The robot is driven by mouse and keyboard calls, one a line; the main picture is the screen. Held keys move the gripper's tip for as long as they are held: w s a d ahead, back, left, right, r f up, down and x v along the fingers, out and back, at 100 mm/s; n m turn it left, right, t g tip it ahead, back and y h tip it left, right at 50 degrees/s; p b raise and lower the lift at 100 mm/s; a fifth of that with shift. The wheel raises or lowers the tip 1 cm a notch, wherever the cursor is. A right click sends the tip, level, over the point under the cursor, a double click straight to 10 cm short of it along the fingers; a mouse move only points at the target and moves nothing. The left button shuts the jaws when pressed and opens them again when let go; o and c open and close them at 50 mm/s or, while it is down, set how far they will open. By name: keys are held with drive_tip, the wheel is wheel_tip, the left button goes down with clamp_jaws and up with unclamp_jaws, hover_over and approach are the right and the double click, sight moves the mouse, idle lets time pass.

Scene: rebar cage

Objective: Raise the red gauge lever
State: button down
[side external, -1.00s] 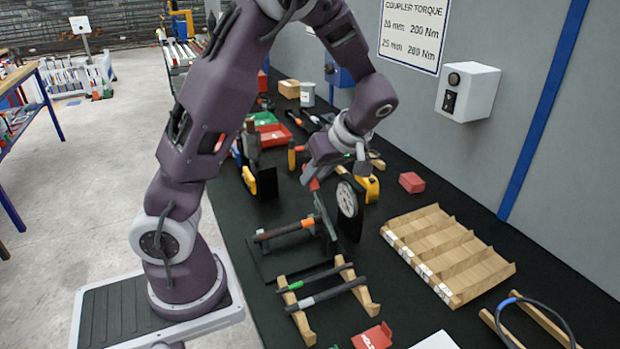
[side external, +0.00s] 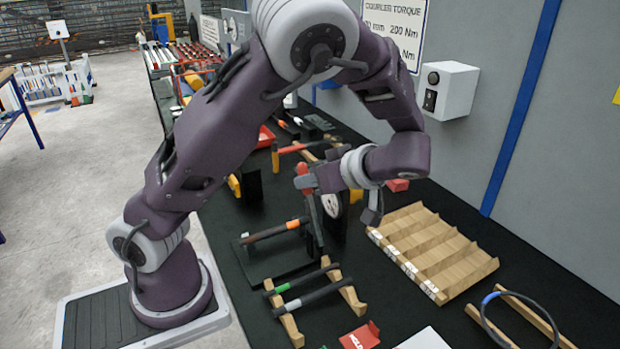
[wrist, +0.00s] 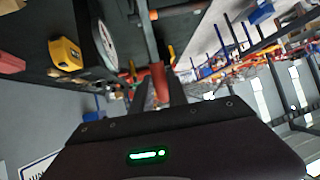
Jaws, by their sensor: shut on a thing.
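The red gauge lever grip (side external: 302,170) stands at the top of a dark arm that rises steeply from the gauge stand. In the wrist view, the red grip (wrist: 159,82) lies between my two fingers. My gripper (side external: 307,182) is shut on it and reaches in almost level from the right. The round white gauge dial (side external: 331,205) is just right of the lever and below my gripper; it also shows in the wrist view (wrist: 107,45). My fingers hide part of the grip.
A bar with an orange band (side external: 275,231) lies on a black stand left of the lever. Two bars rest on a wooden rack (side external: 347,288) in front. A wooden slotted tray (side external: 470,270) is at right. A yellow tape measure (wrist: 66,53) sits beside the dial.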

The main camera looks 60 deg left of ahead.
drive_tip(key=c, duration=1.3)
unclamp_jaws()
drive_tip(key=v, duration=0.7)
